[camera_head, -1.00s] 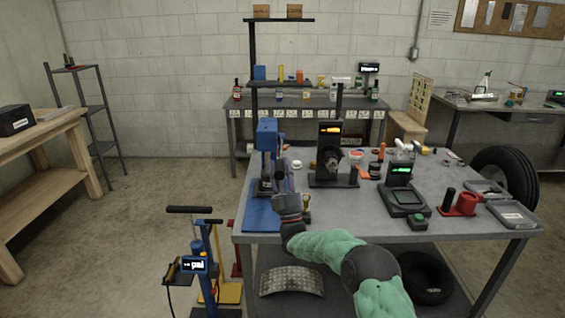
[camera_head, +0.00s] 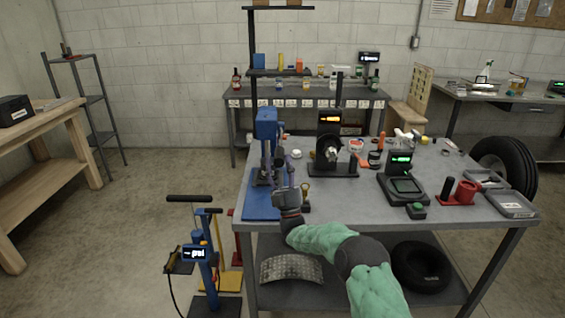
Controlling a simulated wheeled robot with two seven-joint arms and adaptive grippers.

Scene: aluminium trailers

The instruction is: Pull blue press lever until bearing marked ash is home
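The blue press (camera_head: 266,130) stands on a blue mat (camera_head: 258,204) at the left end of the grey workbench. Its lever (camera_head: 290,168) comes down on the right side of the press, close to my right gripper (camera_head: 291,186). My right arm, in a green sleeve, reaches up from the bottom of the view to it. The fingers are small and overlap the lever, so I cannot tell whether they are shut on it. The bearing marked ash cannot be made out at the press. My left gripper is not in view.
A black machine with an orange display (camera_head: 330,130) stands right of the press. A small brass-coloured item (camera_head: 305,192) sits beside my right gripper. A scale with a green display (camera_head: 400,165) and a red holder (camera_head: 465,192) are farther right. A blue floor jack (camera_head: 196,252) stands left of the bench.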

